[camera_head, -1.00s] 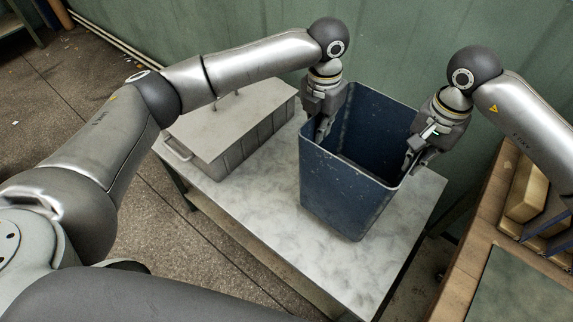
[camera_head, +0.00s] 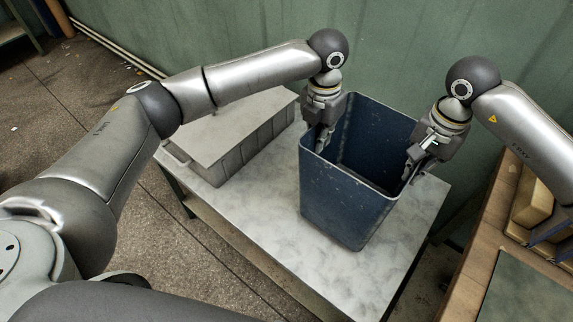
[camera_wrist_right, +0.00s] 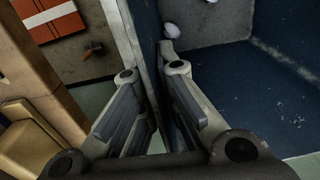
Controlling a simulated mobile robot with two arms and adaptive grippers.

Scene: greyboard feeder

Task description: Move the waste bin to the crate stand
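The waste bin (camera_head: 345,205) is a dark blue, open-topped tapered box, upright at the right part of the crate stand (camera_head: 285,240), a table with a pale marbled top. It appears to rest on that top; its underside is hidden. My left gripper (camera_head: 322,140) grips the bin's left rim, one finger inside. My right gripper (camera_head: 412,165) is at the right rim. In the right wrist view, its fingers (camera_wrist_right: 152,75) straddle the bin wall (camera_wrist_right: 148,45) and look closed on it. Fingertip contact is partly hidden.
A grey lidded crate (camera_head: 230,135) stands left of the bin on the same top, with a gap between. A green wall (camera_head: 420,45) is close behind. A brown workbench (camera_head: 470,270) with yellowish blocks (camera_head: 532,203) stands at the right. The stand's front is clear.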

